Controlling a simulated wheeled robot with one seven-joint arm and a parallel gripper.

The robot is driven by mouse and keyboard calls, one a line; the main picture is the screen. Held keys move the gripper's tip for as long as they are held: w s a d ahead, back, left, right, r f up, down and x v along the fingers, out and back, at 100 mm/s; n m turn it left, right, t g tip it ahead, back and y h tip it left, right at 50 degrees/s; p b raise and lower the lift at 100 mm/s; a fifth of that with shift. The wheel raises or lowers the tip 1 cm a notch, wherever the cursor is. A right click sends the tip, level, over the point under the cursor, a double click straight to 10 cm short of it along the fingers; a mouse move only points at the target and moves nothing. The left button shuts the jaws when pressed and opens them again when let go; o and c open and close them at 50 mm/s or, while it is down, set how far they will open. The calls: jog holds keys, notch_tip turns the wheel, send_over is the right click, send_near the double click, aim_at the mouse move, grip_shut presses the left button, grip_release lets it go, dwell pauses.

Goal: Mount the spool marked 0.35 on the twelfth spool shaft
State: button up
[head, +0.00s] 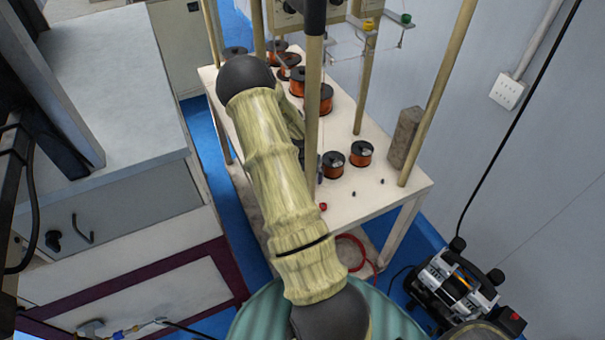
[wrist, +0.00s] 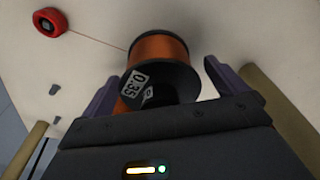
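The spool marked 0.35 (wrist: 162,58) has black flanges, orange-brown wire and a white label. In the wrist view it sits between the two fingers of my gripper (wrist: 160,85). The fingers are spread wide to either side, with a narrow gap at the right finger; contact on the left is unclear. In the head view my arm hides the gripper, and I cannot tell which spool there is the 0.35 one. Small dark pegs (wrist: 55,90) stand bare on the white table; they also show in the head view (head: 354,193). No shaft number is readable.
The white table (head: 375,205) holds several copper spools (head: 361,153), wooden posts (head: 432,95) and a grey-brown block (head: 405,137). A red round piece (wrist: 48,19) lies on the top, with a thin line running toward the spool. A grey cabinet (head: 110,90) stands left.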

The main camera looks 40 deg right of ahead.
notch_tip(320, 180, up, 17)
jog(key=s+a, duration=0.1)
jog(key=a, duration=0.1)
jog(key=shift+s, duration=0.15)
dwell(0.4)
jog(key=shift+a+r, duration=0.1)
jog(key=shift+a, duration=0.1)
dwell(0.4)
